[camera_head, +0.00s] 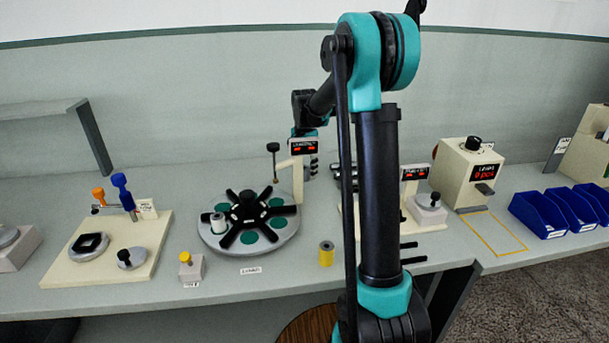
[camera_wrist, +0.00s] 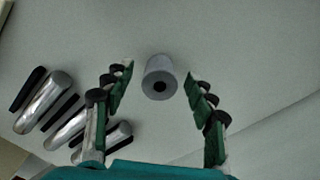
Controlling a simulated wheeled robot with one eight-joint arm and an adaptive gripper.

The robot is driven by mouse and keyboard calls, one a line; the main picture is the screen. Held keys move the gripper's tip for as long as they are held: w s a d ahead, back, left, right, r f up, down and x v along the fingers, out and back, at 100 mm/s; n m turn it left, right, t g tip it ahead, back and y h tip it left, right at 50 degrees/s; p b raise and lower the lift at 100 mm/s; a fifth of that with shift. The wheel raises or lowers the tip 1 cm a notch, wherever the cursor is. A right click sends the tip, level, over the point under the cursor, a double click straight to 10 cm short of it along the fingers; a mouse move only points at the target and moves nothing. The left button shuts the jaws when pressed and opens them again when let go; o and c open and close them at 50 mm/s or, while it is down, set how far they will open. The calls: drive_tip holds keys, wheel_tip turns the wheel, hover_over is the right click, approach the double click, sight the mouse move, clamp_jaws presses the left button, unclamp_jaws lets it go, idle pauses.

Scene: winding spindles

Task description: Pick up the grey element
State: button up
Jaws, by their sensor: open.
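A small grey cylindrical element (camera_wrist: 159,77) with a dark central hole shows in the wrist view, on the pale grey surface. My gripper (camera_wrist: 158,78) is open, with one green-padded finger on each side of the element in the picture. Gaps show between both fingers and the element, and nothing is held. In the head view my arm hides part of the bench, and I cannot make out this element or the fingertips clearly.
Silver and black cylinders (camera_wrist: 48,100) lie left of the left finger. In the head view, a round turntable (camera_head: 288,226) bears a pale spool (camera_head: 218,223), and a yellow spool (camera_head: 326,254) stands to its right. Blue bins (camera_head: 538,216) are at the right.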

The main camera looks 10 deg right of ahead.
drive_tip(key=shift+f, duration=0.15)
drive_tip(key=c, duration=1.2)
drive_tip(key=shift+c, duration=0.3)
